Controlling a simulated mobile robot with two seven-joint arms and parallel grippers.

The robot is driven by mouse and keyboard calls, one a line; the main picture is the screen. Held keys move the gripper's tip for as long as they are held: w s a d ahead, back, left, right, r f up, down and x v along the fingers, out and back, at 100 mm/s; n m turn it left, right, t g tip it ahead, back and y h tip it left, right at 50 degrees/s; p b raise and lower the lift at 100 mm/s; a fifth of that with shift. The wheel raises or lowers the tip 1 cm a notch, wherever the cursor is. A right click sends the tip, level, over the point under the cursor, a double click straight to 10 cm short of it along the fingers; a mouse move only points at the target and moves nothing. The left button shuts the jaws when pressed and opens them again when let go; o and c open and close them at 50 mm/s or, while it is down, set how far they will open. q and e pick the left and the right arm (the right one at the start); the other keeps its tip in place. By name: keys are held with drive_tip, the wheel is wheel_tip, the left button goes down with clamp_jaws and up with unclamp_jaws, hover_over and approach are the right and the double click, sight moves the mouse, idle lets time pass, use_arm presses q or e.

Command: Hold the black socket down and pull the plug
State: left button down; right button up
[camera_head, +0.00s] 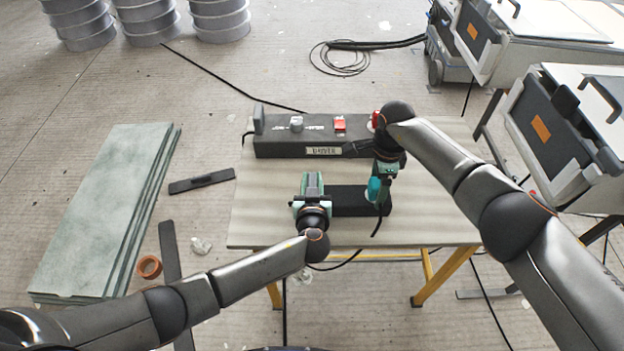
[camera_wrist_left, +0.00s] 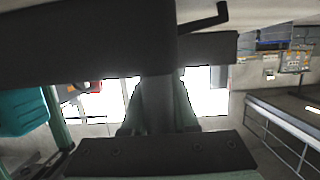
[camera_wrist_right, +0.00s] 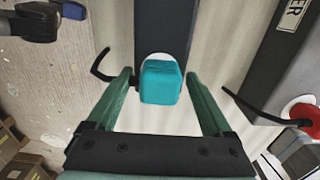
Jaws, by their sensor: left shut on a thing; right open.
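The black socket (camera_head: 345,207) is a dark bar lying on the table, and it also shows in the left wrist view (camera_wrist_left: 210,46) and the right wrist view (camera_wrist_right: 163,25). A teal plug (camera_head: 374,188) sits at its right end; the right wrist view shows the plug (camera_wrist_right: 160,82) against a white round face. My left gripper (camera_head: 312,186) is shut on the socket's left end, its fingers hiding that end. My right gripper (camera_wrist_right: 158,85) is open, with one finger on each side of the plug and visible gaps between. In the head view, the right gripper partly hides the plug.
A long dark box (camera_head: 285,146) with a label, a red switch (camera_head: 340,124) and knobs stands along the table's back, close to my right gripper. Dark cables run near the plug and off the front edge. The table top (camera_head: 260,205) is clear at left.

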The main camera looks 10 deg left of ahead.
sight(379, 182)
clamp_jaws()
idle(0.8)
drive_tip(key=shift+r, duration=0.15)
drive_tip(key=shift+r, duration=2.85)
drive_tip(key=shift+r, duration=0.1)
drive_tip(key=shift+r, duration=2.45)
